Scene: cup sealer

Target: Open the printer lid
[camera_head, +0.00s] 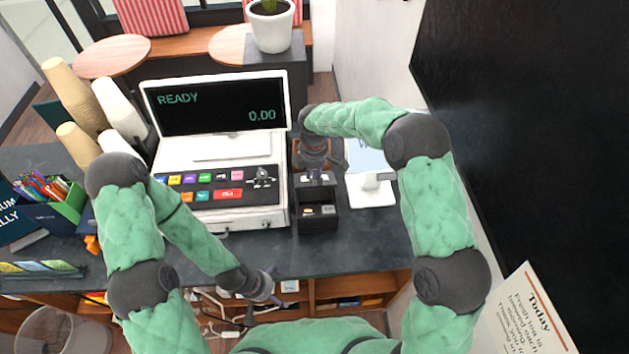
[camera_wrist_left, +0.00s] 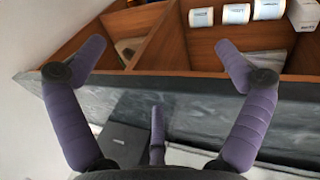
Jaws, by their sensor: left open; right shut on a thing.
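The printer (camera_head: 318,218) is a small black box on the dark counter, just right of the cash register. My right gripper (camera_head: 314,170) reaches down over its top from behind and is shut on the printer lid; the fingers and wrist hide most of the lid, so how far it is raised cannot be told. My left gripper (camera_head: 264,290) is open and empty, low in front of the counter's front edge. Its spread purple fingers (camera_wrist_left: 160,55) show in the left wrist view with nothing between them.
The cash register (camera_head: 215,165) reads READY 0.00. A white tablet stand (camera_head: 372,190) stands close to the printer's right. Cup stacks (camera_head: 75,95) and a green pen box (camera_head: 62,205) are at left. Open wooden shelves (camera_wrist_left: 205,45) lie below the counter (camera_head: 360,240).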

